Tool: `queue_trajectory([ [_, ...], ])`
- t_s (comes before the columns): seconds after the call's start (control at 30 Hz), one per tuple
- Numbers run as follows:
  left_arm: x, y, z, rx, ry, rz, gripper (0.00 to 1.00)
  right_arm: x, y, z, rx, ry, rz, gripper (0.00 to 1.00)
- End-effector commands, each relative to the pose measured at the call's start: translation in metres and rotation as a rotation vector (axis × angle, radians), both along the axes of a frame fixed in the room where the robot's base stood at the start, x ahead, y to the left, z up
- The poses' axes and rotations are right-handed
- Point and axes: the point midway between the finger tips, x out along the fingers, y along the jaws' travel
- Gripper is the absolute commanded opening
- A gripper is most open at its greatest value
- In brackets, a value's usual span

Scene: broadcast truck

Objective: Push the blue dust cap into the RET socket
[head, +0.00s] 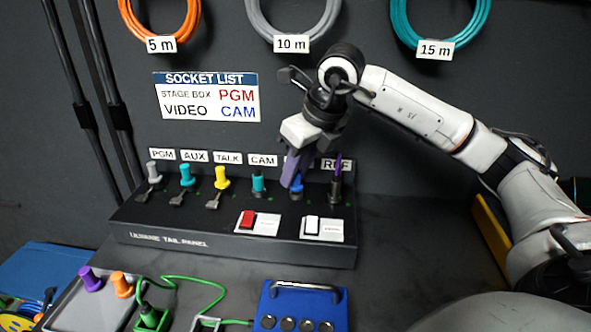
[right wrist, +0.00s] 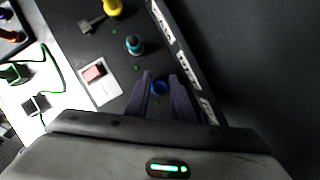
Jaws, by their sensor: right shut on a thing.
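My right gripper (head: 296,181) reaches down over the tail panel (head: 230,247), its purple fingers shut on the blue dust cap (head: 296,188). The cap is at the socket position between the CAM and REF labels. The gripper hides the label there, and the RET socket itself is covered. In the right wrist view the blue cap (right wrist: 159,88) shows between the two fingers (right wrist: 161,98). I cannot tell whether the cap is fully seated or only resting on the socket. My left gripper is not in view.
Red (head: 248,219) and white (head: 312,224) switches sit in front. A tray (head: 88,309) and blue box (head: 300,306) lie nearer.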

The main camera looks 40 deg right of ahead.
Motion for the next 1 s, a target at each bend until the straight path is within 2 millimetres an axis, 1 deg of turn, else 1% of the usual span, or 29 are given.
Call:
queue_trajectory([
  [0.37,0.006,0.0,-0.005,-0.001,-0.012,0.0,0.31,0.0,0.0,-0.011,-0.001,0.0,0.0,0.11],
  [0.4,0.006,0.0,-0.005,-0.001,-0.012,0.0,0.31,0.0,0.0,-0.011,-0.001,0.0,0.0,0.23],
  [0.47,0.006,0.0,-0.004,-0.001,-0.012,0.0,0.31,0.0,0.0,-0.01,0.0,0.0,0.0,0.33],
  [0.5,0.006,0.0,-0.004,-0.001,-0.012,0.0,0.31,0.0,0.0,-0.01,-0.001,0.0,0.0,0.4],
  [0.53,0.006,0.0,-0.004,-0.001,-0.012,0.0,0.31,0.0,0.0,-0.01,0.0,0.0,0.0,0.43],
  [0.87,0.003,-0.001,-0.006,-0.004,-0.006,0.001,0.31,0.0,0.0,-0.01,0.0,0.001,0.0,0.43],
  [1.0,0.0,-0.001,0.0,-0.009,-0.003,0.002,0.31,-0.006,-0.001,0.007,-0.001,-0.002,-0.002,0.43],
])
